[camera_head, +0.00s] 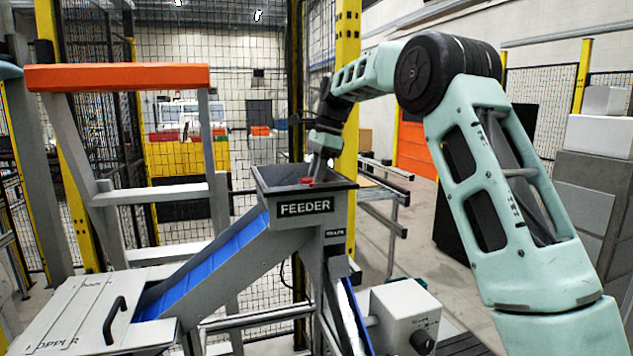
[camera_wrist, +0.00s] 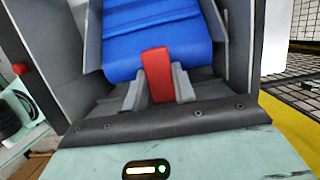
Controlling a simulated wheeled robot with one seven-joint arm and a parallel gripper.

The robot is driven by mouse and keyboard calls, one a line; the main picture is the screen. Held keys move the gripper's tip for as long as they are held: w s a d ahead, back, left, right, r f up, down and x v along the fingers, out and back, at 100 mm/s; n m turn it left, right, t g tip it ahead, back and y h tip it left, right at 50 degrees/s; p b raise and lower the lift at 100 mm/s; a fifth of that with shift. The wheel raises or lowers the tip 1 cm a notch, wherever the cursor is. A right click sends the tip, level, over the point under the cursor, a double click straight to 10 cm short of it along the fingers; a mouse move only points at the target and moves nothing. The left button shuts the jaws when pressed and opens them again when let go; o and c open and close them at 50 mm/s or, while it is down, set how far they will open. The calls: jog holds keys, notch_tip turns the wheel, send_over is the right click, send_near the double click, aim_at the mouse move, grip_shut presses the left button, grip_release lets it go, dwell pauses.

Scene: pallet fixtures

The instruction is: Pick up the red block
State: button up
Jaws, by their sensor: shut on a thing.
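The red block (camera_wrist: 158,76) stands between the two grey fingers of my gripper (camera_wrist: 158,90) in the wrist view. The fingers are shut on it, one on each side. Behind the block is the blue belt (camera_wrist: 150,35) inside the grey feeder. In the head view my gripper (camera_head: 313,168) reaches down into the open top of the feeder bin (camera_head: 262,185), marked FEEDER. A small red patch of the block (camera_head: 306,181) shows at the fingertips, inside the bin's rim. The bin's front wall hides the inside lower down.
Grey bin walls (camera_wrist: 238,50) rise close on both sides of my gripper. A blue sloped conveyor (camera_head: 210,262) runs from the hopper (camera_head: 95,310) up to the feeder. A grey frame with an orange top bar (camera_head: 118,77) stands at left. A white box (camera_head: 405,318) sits below right.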

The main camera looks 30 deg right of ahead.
notch_tip(320, 180, up, 7)
jog(key=shift+f+b, duration=0.2)
jog(key=shift+b, duration=0.15)
jog(key=w+a, duration=0.2)
jog(key=a, duration=0.7)
jog(key=w+a, duration=0.3)
jog(key=a, duration=0.7)
jog(key=shift+w, duration=0.25)
